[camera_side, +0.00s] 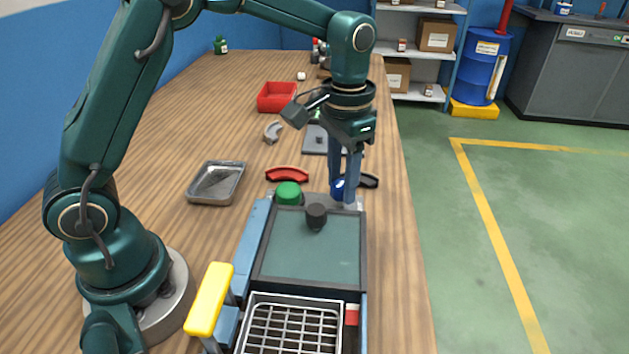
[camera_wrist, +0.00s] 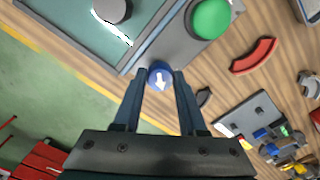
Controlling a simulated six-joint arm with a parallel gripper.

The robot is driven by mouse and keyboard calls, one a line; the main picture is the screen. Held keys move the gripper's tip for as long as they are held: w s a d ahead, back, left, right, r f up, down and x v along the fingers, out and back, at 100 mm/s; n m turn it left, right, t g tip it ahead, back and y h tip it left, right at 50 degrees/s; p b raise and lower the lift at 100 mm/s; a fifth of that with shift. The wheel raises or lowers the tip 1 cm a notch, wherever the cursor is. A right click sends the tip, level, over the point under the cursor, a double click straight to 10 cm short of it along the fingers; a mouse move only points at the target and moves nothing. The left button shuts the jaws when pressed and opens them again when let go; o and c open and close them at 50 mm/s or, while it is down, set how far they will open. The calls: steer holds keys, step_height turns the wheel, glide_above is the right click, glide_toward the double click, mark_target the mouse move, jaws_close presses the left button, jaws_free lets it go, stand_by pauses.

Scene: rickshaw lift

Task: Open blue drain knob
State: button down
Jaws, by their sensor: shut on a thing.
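The blue drain knob (camera_wrist: 160,77) has a white arrow on its face and sits at the corner of the grey-green machine, in the wrist view. In the side view the knob (camera_side: 339,187) is partly hidden by my fingers. My gripper (camera_side: 346,196) points down over it, and in the wrist view my gripper (camera_wrist: 159,75) has one finger on each side of the knob, shut on it. The arrow points toward the bottom of the wrist picture. A green knob (camera_side: 288,192) stands to the left of the blue one.
A black knob (camera_side: 316,215) stands on the machine's dark lid (camera_side: 312,255). A yellow handle (camera_side: 209,299) rises at its left. A red curved part (camera_side: 287,174), a grey tray (camera_side: 216,183) and a red bin (camera_side: 276,97) lie on the wooden bench. The bench's right edge is close.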

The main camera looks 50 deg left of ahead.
mark_target(341, 183)
steer(key=n, duration=0.3)
steer(key=shift+n, duration=0.4)
steer(key=shift+r+n, duration=0.1)
steer(key=shift+n, duration=1.8)
steer(key=c, duration=0.8)
jaws_free()
steer(key=shift+o, duration=0.2)
steer(key=shift+r, duration=2.55)
